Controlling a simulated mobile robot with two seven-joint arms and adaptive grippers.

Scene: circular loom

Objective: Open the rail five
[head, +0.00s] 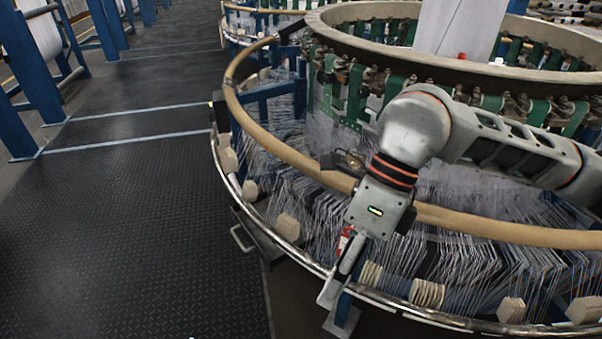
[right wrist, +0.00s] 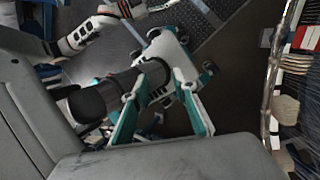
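The circular loom's tan rail (head: 275,140) curves around the machine, with dark fittings (head: 330,161) along it; I cannot tell which section is rail five. A chrome rail (head: 290,247) runs around the lower outer edge and shows at the right of the right wrist view (right wrist: 272,75). My right gripper (head: 332,290) points down at the chrome rail, outside the tan rail. Its fingers are nearly edge-on, so their opening is unclear. In the right wrist view a white and black arm part (right wrist: 85,35), apparently of my left arm, shows at upper left; its fingers are not clear.
Dense white threads (head: 310,200) fill the space behind the chrome rail. Pale blocks (head: 289,228) sit along it. A grey handle (head: 242,238) sticks out below at left. The dark textured floor (head: 130,220) at left is clear. Blue posts (head: 30,75) stand beyond it.

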